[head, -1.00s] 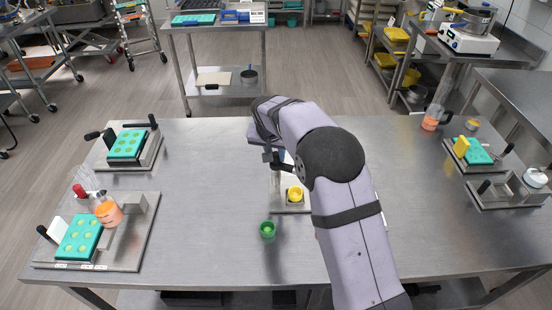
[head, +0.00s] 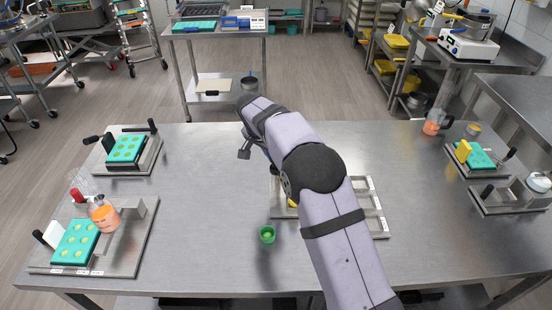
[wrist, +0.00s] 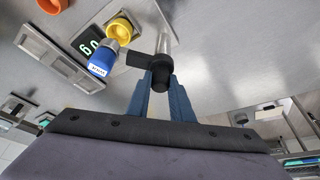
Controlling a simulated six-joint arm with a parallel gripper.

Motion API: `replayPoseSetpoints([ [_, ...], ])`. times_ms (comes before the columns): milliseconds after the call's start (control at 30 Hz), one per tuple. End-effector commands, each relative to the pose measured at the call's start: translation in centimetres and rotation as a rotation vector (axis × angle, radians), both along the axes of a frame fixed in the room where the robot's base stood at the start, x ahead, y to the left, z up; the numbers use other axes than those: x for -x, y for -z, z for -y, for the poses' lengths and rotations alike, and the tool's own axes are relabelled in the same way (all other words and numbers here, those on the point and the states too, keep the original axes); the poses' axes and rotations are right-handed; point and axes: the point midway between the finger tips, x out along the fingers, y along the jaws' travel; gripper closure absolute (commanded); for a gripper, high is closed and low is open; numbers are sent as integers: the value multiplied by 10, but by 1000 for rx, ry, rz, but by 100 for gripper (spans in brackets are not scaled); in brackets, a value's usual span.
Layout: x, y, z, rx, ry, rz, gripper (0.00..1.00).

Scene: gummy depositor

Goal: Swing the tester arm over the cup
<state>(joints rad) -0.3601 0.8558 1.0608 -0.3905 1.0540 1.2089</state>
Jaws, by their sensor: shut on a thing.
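In the wrist view, my gripper (wrist: 161,98) is shut on the black end of the tester arm (wrist: 145,60). The tester arm joins a shiny metal post (wrist: 163,35) and carries a blue labelled head (wrist: 103,58) at its left. A yellow cup (wrist: 118,28) stands close beside the blue head in this picture; I cannot tell how far the head is over it. In the head view, only a sliver of the yellow cup (head: 291,203) shows past my arm, and my fingertips are hidden.
A green cup (head: 267,234) stands on the table in front of the grey station plate (head: 365,184). Teal mould stations stand at left (head: 75,243), back left (head: 125,149) and right (head: 476,155). The table between the left stations and my arm is clear.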

Motion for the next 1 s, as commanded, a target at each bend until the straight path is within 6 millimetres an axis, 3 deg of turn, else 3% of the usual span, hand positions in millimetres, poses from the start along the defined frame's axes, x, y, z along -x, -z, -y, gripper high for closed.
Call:
replayPoseSetpoints([
  [167,0,0,0,-1,1,1,100],
  [200,0,0,0,-1,1,1,75],
  [267,0,0,0,-1,1,1,61],
  [667,1,-3,-1,-1,-1,2,61],
  [1000,13,-40,-12,-1,-2,4,61],
])
